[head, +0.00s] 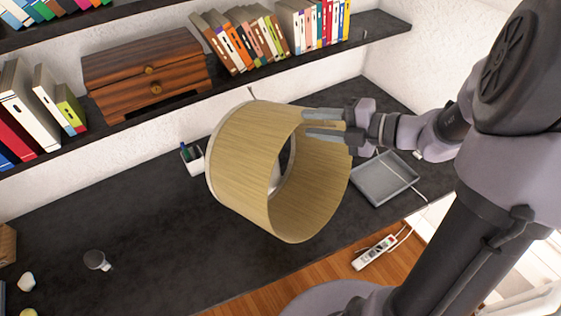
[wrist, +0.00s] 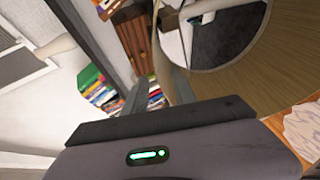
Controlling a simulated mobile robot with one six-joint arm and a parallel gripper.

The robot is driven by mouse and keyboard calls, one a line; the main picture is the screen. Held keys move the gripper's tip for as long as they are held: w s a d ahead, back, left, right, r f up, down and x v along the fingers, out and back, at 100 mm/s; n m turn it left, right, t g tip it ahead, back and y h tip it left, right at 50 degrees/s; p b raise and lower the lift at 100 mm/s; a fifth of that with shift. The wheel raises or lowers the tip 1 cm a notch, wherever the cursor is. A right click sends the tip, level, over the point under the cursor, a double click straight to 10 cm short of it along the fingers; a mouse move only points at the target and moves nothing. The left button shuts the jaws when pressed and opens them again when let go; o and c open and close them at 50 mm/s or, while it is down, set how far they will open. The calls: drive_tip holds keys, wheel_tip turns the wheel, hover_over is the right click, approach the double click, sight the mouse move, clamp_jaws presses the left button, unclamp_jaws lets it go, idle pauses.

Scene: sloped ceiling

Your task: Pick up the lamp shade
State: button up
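The lamp shade (head: 240,163) is a large beige, open-ended drum. It is tilted on its side over the dark desk, with its wide opening facing right and towards me. I cannot tell whether it touches the desk. My gripper (head: 326,124) is at the upper right rim of the shade, with its two fingers apart. In the wrist view my gripper (wrist: 157,92) shows a gap between its fingers, with the shade's wall (wrist: 233,85) at the right finger and books seen through the gap. Contact at the fingertips is unclear.
A grey tray (head: 385,180) lies right of the shade and a pen holder (head: 192,158) stands behind it. A shelf with books (head: 262,40) and a wooden chest (head: 146,72) runs above. A power strip (head: 375,253) is below the desk edge. The desk's left part is mostly clear.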

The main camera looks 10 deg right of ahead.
sight(279, 117)
drive_tip(key=x, duration=0.4)
drive_tip(key=shift+a, duration=0.1)
drive_tip(key=x, duration=0.5)
drive_tip(key=shift+w+r, duration=0.3)
drive_tip(key=shift+w, duration=0.1)
drive_tip(key=shift+s+d, duration=0.2)
drive_tip(key=shift+d, duration=0.05)
drive_tip(key=shift+s+d+r, duration=0.1)
drive_tip(key=shift+c, duration=1.1)
clamp_jaws()
